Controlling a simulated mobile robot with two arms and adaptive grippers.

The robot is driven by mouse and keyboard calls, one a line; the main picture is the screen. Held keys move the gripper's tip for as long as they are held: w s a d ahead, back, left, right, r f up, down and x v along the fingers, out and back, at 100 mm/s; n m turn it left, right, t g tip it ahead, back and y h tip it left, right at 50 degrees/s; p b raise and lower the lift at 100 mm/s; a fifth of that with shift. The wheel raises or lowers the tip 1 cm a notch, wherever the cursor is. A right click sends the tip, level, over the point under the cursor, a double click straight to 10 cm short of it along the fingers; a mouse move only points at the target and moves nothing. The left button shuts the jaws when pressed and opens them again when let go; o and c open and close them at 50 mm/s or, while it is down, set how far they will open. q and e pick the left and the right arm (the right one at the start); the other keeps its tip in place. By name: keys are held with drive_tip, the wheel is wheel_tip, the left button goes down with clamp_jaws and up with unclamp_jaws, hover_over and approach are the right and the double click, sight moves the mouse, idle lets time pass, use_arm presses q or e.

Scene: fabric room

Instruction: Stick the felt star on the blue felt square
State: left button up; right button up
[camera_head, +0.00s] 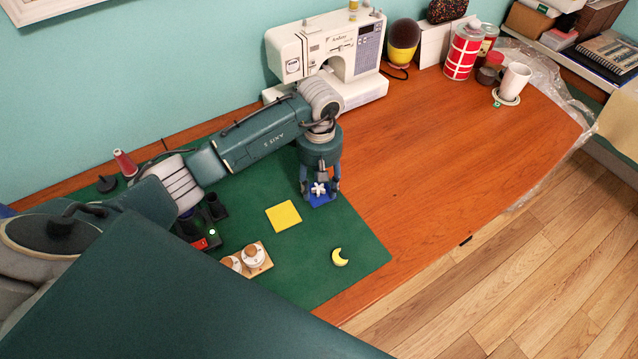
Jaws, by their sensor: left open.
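The blue felt square (323,200) lies on the green mat (350,262) near its upper right edge. The white felt star (319,188) shows over the blue square, between the fingers of my left gripper (320,189). The star looks to be lying on the square, though the fingers hide part of both. My left gripper points down over them and is open, with a finger on either side of the star. My right gripper is not in view.
A yellow square (284,216) and a yellow moon (340,257) lie on the mat. A wooden holder with white-and-brown pieces (253,256) stands at its front. A sewing machine (330,52) stands behind.

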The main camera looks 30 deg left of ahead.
use_arm(q)
wheel_tip(320, 180, up, 12)
idle(0.5)
